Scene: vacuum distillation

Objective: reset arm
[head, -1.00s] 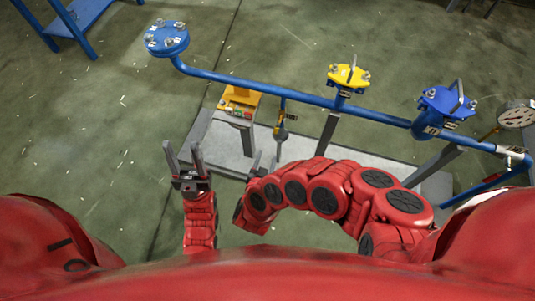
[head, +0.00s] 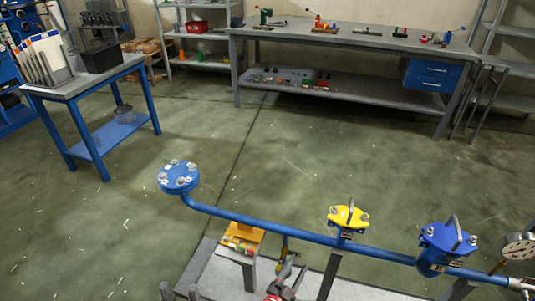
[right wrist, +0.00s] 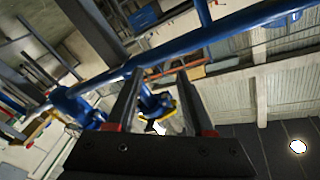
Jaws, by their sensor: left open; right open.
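My left gripper (head: 180,292) shows only as two grey fingertips at the bottom edge of the head view. They stand apart with nothing between them. My right gripper (head: 287,275) shows at the bottom centre, beside the pipe stand and partly cut off. In the right wrist view its two fingers (right wrist: 158,88) are spread and hold nothing. A blue pipe (right wrist: 210,35) with fittings lies beyond them; I cannot tell whether it is touched.
A blue pipe (head: 265,221) carries a round blue flange (head: 179,177), a yellow-topped valve (head: 348,217), a blue-topped valve (head: 447,240) and a gauge (head: 519,246). A yellow block (head: 243,233) stands below. A blue table (head: 85,85) and a workbench (head: 345,36) are behind. Open floor lies between.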

